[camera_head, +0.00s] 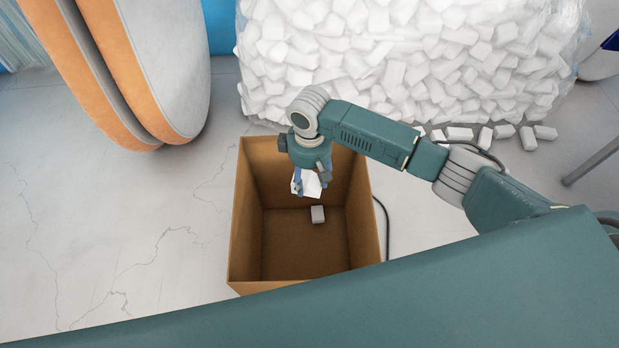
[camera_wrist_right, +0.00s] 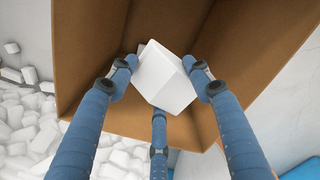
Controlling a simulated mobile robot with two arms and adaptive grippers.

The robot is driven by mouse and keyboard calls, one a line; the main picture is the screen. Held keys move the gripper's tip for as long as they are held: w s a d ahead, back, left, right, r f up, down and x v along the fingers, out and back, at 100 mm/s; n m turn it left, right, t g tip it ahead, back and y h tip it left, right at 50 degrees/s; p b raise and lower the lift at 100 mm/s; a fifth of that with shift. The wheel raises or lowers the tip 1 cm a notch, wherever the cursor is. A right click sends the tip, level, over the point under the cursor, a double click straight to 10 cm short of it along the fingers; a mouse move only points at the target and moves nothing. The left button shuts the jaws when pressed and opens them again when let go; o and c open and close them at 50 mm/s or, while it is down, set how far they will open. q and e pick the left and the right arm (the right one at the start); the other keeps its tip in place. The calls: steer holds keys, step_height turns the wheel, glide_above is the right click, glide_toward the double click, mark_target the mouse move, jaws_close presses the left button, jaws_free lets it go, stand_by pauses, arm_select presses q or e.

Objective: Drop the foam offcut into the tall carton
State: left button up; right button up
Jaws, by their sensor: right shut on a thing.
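The white foam offcut (camera_head: 311,184) is a small block held in my right gripper (camera_head: 308,182). The right wrist view shows the offcut (camera_wrist_right: 166,80) between the blue fingers of the right gripper (camera_wrist_right: 165,78). The gripper is shut on it and points down over the opening of the tall carton (camera_head: 366,222). The carton is brown, open at the top and upright on the floor; its walls (camera_wrist_right: 90,50) surround the offcut in the right wrist view. A small pale block (camera_head: 318,214) shows inside the carton, on its bottom. My left gripper is not in view.
A large clear bag of white foam blocks (camera_head: 400,70) stands behind the carton, with several loose blocks (camera_head: 505,131) at its base. Orange and grey boards (camera_head: 165,80) stand at the left. A dark cable (camera_head: 387,225) lies right of the carton. The floor at left is clear.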

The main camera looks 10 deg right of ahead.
mark_target(310, 178)
steer(key=o, duration=0.9)
steer(key=shift+c, duration=0.2)
step_height(310, 178, up, 12)
stand_by(0.4)
